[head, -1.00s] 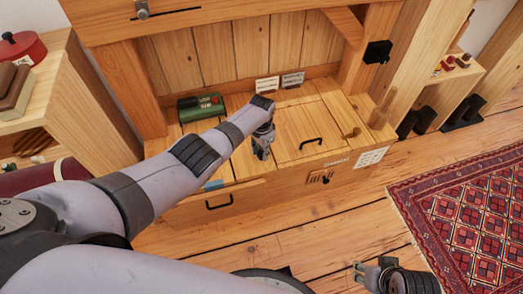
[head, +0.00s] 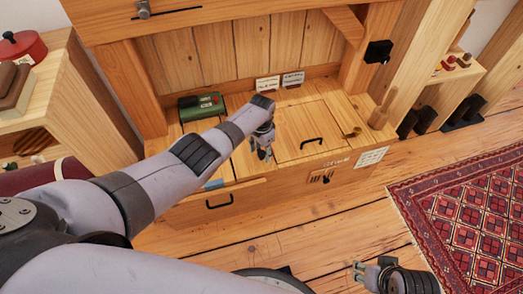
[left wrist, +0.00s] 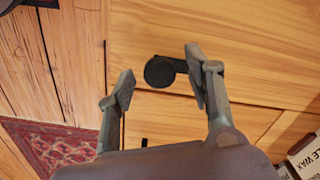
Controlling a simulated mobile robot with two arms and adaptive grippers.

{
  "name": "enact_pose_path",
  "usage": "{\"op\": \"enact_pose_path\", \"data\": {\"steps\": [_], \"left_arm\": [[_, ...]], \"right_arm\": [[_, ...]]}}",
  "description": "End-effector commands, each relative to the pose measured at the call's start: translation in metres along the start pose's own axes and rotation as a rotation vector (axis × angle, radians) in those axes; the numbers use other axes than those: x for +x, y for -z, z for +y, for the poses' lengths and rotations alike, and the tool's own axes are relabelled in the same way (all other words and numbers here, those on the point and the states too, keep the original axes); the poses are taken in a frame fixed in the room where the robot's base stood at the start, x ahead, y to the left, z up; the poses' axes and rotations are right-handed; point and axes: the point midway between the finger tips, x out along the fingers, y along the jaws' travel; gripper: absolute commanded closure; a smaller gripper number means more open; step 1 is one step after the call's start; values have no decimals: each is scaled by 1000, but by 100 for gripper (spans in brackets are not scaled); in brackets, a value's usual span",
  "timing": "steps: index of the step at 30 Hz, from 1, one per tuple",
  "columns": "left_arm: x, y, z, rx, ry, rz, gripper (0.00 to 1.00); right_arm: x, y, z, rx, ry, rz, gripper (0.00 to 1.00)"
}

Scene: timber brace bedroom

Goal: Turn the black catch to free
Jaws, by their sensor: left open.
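The black catch (left wrist: 160,72), a round black knob with a short bar to its right, lies on pale wood in the left wrist view. My left gripper (left wrist: 158,84) is open, with one finger on each side of the knob. The right finger overlaps the end of the bar; I cannot tell whether it touches. In the head view my left gripper (head: 262,152) points down at the bench top (head: 290,120), left of the lid with a black handle (head: 312,141), and hides the catch. My right gripper (head: 360,275) is at the lower right, its fingertips apart and empty.
A green box (head: 201,106) and two small cards (head: 280,82) stand at the back of the bench. A wooden peg (head: 379,117) stands at its right end. A drawer handle (head: 219,203) is on the front. A red patterned rug (head: 465,215) lies at right on open floor.

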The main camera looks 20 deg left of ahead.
Motion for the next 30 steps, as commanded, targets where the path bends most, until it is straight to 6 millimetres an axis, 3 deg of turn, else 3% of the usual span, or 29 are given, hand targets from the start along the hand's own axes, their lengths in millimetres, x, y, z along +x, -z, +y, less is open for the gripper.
{"op": "enact_pose_path", "data": {"steps": [11,16,24,30], "left_arm": [[-12,1,0,1,0,3,52],[-32,0,0,1,2,3,52],[-86,1,0,1,1,4,52],[-112,0,0,0,0,1,52]], "right_arm": [[0,0,0,0,1,-2,60],[0,0,0,0,1,-1,60],[0,0,0,0,0,-1,60],[0,0,0,0,0,-1,60]]}}
